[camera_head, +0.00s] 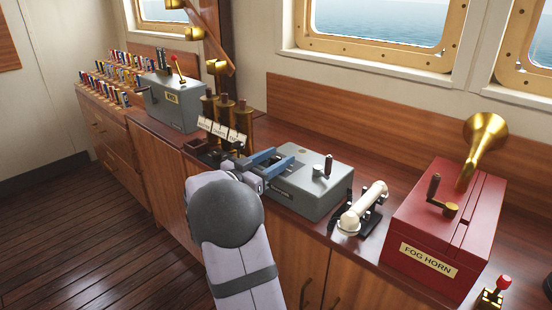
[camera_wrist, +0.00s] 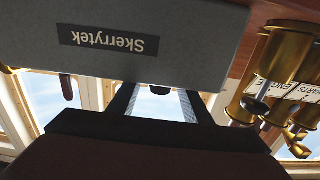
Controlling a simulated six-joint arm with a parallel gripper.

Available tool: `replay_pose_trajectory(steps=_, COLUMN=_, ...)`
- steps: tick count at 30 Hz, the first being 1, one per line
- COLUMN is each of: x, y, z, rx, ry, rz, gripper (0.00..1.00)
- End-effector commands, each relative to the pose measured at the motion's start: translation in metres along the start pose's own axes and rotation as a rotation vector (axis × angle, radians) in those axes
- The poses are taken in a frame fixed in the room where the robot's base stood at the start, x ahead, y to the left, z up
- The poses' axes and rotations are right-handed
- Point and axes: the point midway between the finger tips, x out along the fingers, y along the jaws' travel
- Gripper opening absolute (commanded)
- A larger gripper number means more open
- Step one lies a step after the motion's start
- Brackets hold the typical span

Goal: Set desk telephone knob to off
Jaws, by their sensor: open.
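A grey box (camera_head: 312,194), apparently the desk telephone, stands on the wooden counter. A small dark upright knob (camera_head: 328,165) is on its top, toward the right. My gripper (camera_head: 281,157) is open, with its blue fingers over the left part of the box and left of the knob. Nothing shows between the fingers. In the wrist view, the box's grey face (camera_wrist: 190,45) appears upside down with a "Skerrytek" label (camera_wrist: 108,40). A dark peg (camera_wrist: 66,88), possibly the knob, shows left of the fingers there. The knob's setting cannot be read.
A white handset (camera_head: 362,208) on a black cradle lies right of the box. Further right is a red fog horn box (camera_head: 432,235) with a brass horn.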

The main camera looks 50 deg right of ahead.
Motion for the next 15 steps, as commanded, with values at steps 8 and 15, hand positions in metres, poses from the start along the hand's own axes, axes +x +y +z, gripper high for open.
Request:
replay_pose_trajectory(steps=8, x=-0.0002, y=0.0000, z=0.0000, rx=0.000, ry=0.000, rz=0.000, gripper=0.03)
replay_pose_trajectory(steps=15, x=0.0008, y=-0.0002, z=0.0045, rx=0.004, ry=-0.002, rz=-0.021, gripper=0.04)
